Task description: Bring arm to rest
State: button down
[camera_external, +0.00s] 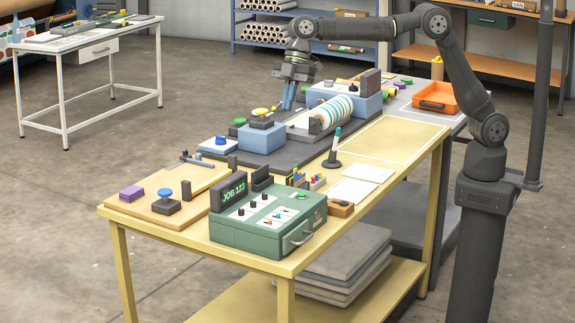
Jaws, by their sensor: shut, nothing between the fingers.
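My arm rises from its dark column at the right and reaches left over the yellow-framed table (130,214). My gripper (287,106) hangs down, with its blue fingers shut and empty. It is above the back part of the calender press (277,160), close to the blue block with the yellow knob (261,137) and left of the striped roller (334,113). From this view I cannot tell the exact height of the fingertips above the press.
A green control box (268,222) stands at the table's front. A pen in a stand (333,150) is right of the press. An orange bin (436,98) sits on the grey table behind. A pale outlined area (388,140) at the table's right is clear.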

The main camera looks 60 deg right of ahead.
jog(key=shift+x, duration=1.5)
dwell(0.4)
